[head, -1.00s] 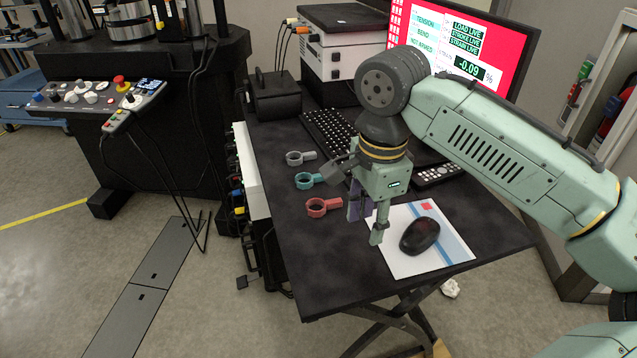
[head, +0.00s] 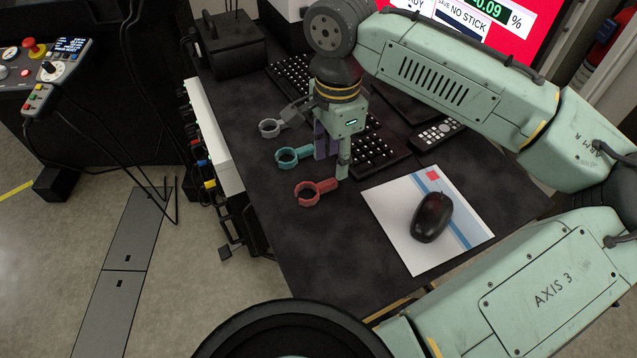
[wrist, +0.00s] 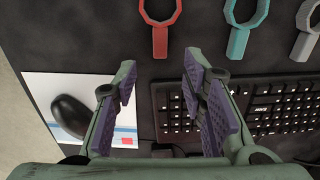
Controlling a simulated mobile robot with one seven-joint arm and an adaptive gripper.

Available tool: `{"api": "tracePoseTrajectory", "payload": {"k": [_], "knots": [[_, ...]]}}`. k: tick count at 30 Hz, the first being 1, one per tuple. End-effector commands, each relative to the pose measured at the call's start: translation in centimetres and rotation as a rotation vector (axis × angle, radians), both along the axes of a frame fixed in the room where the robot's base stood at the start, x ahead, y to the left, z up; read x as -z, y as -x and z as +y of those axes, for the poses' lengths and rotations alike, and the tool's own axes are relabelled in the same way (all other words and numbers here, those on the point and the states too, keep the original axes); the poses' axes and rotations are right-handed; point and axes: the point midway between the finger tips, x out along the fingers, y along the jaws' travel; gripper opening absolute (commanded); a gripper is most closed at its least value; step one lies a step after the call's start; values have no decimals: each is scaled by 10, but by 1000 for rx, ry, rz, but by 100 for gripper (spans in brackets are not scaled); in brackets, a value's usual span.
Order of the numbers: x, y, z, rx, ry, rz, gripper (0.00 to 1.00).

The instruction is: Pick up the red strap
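The red strap (head: 313,191), a ring with a short flat handle, lies on the dark table at its left side. In the wrist view the red strap (wrist: 160,38) is at the top, its handle pointing down toward the gap between the fingers. My gripper (head: 335,165) hangs above the table beside the strap's handle end. In the wrist view my gripper (wrist: 160,88) is open and empty, its purple pads apart. A teal strap (head: 292,156) and a grey strap (head: 270,128) lie behind the red one; the gripper partly covers their handle ends in the head view.
A keyboard (head: 376,155) lies under and behind my gripper. A black mouse (head: 432,216) rests on a white and blue pad (head: 397,226) to the right. A remote (head: 437,132) lies behind the pad. The table's front left is clear.

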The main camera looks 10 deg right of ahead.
Motion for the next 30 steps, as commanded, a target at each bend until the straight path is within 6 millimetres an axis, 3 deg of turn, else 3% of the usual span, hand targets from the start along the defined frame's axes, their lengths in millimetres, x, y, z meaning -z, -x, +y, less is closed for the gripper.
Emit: {"api": "tracePoseTrajectory", "payload": {"k": [5,15,23,30], "knots": [[12,1,0,-1,0,1,38],[56,2,0,-2,-1,0,38],[59,1,0,-2,-1,-1,38],[59,1,0,-2,-1,-1,22]]}}
